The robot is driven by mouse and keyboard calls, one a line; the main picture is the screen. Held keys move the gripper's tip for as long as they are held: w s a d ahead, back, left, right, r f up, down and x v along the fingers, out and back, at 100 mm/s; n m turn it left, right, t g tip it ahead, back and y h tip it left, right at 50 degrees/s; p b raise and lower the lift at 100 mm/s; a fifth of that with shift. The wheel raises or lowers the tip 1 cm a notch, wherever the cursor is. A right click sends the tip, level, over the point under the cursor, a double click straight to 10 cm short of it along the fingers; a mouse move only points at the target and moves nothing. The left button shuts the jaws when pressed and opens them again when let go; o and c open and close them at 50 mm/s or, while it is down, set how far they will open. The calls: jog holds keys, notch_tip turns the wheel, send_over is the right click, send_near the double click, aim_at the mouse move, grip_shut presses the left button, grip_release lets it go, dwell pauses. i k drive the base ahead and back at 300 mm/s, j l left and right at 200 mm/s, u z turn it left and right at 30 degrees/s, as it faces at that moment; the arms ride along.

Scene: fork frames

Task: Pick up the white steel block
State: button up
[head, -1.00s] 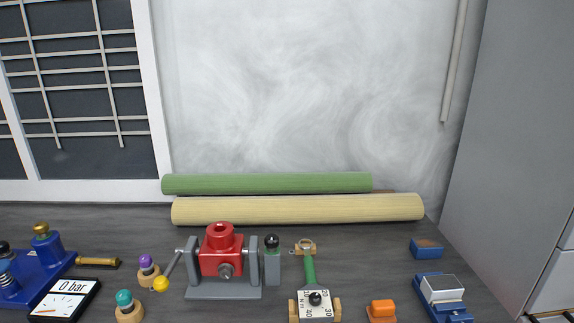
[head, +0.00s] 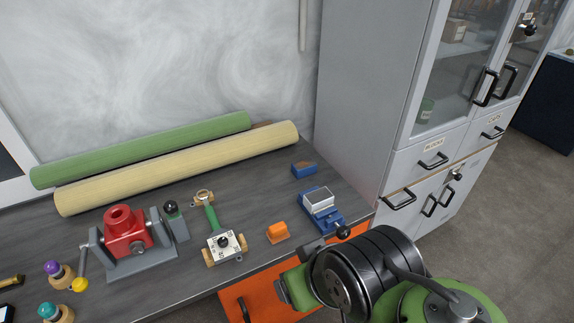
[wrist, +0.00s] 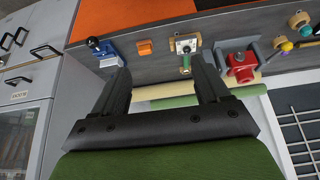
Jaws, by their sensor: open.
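The white steel block (head: 318,198) is a pale, flat-topped block held in the blue vise (head: 327,218) near the right end of the bench. In the wrist view, the block (wrist: 94,43) and blue vise (wrist: 107,53) are at the upper left, beyond and left of my fingers. My gripper (wrist: 160,68) is open, with its two dark fingers spread and nothing between them. It is apart from the block. In the head view my arm is at the lower right, in front of the bench, and the fingers cannot be made out clearly.
Rolled mats (head: 180,166) lie along the wall. A grey cabinet (head: 365,90) stands right of the bench.

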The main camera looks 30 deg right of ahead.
aim_at(317, 199)
jog(key=l+u, duration=0.1)
jog(key=u, duration=0.3)
jog(key=i+l+u, duration=0.1)
jog(key=u, duration=0.3)
jog(key=l+u, duration=0.2)
jog(key=u, duration=0.2)
jog(key=l+u, duration=0.1)
jog(key=u, duration=0.35)
jog(key=l+u, duration=0.15)
jog(key=u, duration=0.25)
